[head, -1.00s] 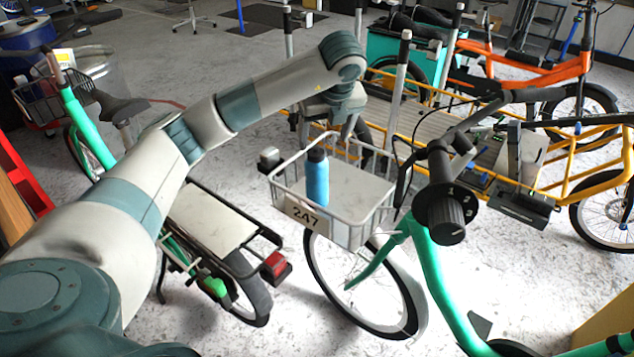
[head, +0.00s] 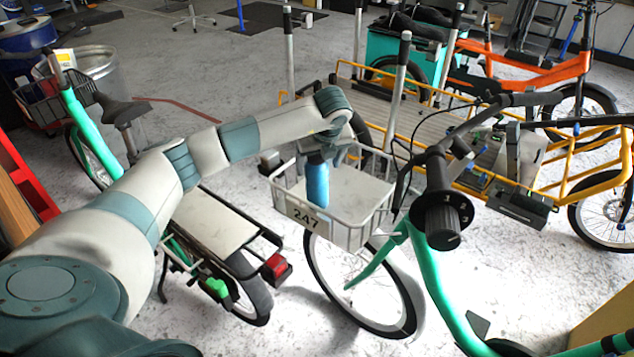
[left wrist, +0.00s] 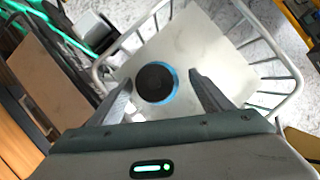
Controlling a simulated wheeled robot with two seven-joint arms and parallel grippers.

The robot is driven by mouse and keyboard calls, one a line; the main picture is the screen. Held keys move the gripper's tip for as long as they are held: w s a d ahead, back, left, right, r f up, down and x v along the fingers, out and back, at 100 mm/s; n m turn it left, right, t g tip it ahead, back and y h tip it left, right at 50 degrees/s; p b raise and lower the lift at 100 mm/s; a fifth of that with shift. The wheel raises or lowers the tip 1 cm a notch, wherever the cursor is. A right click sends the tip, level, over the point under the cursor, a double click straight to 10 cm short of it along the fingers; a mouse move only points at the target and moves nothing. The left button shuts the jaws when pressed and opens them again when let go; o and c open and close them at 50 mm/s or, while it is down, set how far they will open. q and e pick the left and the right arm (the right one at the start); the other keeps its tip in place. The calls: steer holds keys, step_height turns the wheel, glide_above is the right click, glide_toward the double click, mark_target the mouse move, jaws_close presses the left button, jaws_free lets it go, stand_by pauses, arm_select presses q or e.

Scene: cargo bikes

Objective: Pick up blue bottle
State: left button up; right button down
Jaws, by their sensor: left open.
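The blue bottle (head: 317,184) stands upright in the wire basket (head: 350,238) marked 247, on the front of a green bike. My left gripper (head: 318,158) is over the basket, right at the bottle's top, and hides its dark cap in the head view. In the left wrist view the bottle's round black cap (left wrist: 156,82) with a blue rim shows from above. There the open left gripper (left wrist: 160,88) has one finger on each side of the bottle, with gaps between. My right gripper is not in view.
The green bike's handlebar and grip (head: 442,222) stand to the right. A rear rack (head: 210,222) lies left of the basket. Behind is a yellow cargo bike with upright posts (head: 397,90).

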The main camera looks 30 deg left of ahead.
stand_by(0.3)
arm_select(q)
steer(key=x, duration=0.2)
steer(key=p+x, duration=0.1)
steer(key=x, duration=0.2)
steer(key=shift+s+a+f, duration=0.1)
steer(key=shift+s+f, duration=0.05)
steer(key=shift+s, duration=0.05)
stand_by(0.3)
steer(key=c, duration=1.2)
